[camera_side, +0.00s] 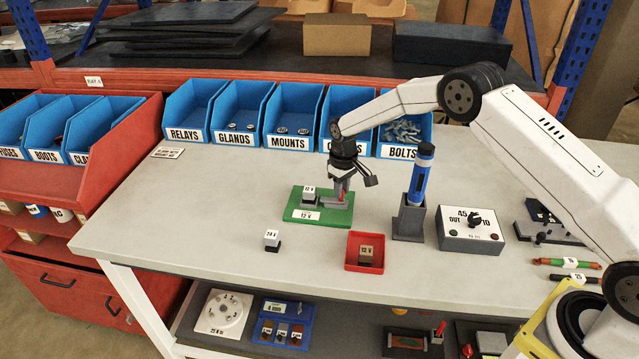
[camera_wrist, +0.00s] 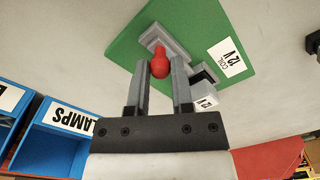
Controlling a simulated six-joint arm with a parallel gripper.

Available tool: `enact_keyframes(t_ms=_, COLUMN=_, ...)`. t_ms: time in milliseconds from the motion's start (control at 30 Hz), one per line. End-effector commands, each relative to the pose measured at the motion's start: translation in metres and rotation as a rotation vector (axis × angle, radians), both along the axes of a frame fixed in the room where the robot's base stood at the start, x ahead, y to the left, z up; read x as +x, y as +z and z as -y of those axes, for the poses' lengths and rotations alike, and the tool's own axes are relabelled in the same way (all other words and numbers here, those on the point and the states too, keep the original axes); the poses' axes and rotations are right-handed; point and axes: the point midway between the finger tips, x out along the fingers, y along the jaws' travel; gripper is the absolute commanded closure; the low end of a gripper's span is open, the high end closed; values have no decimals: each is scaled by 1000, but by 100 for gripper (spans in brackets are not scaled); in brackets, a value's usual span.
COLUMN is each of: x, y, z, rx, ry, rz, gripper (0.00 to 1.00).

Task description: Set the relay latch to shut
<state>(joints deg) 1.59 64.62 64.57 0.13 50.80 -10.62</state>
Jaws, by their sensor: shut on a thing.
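The green relay board (camera_side: 322,219) lies on the bench and bears a 12 V relay (camera_side: 309,193) in its socket; its front label reads 12 V. The latch's red knob (camera_wrist: 160,65) rises beside the relay, on a grey base. My gripper (camera_side: 342,194) reaches down over the board's right part. Its two fingers (camera_wrist: 160,72) stand either side of the red knob and are shut on it. In the side view the fingers partly hide the latch, so I cannot tell its exact setting. The wrist view also shows the relay (camera_wrist: 207,102) and the COIL 12 V label (camera_wrist: 227,57).
A loose 24 V relay (camera_side: 272,240) stands in front of the board. A red tray (camera_side: 364,265) holds a 12 V relay. A blue tool in a grey stand (camera_side: 408,222) and a dial box (camera_side: 469,236) are to the right. Blue bins (camera_side: 240,112) line the back.

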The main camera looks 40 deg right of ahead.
Motion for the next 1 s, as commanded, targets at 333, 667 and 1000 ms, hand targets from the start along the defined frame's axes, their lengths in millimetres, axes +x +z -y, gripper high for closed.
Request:
enact_keyframes(t_ms=333, x=15, y=0, z=-15, rx=-1, ry=1, rz=0, gripper=100)
enact_keyframes(t_ms=667, x=16, y=0, z=-17, rx=1, ry=2, rz=7, gripper=53)
enact_keyframes(t_ms=1000, x=15, y=0, z=-15, rx=-1, ry=0, rz=2, gripper=36)
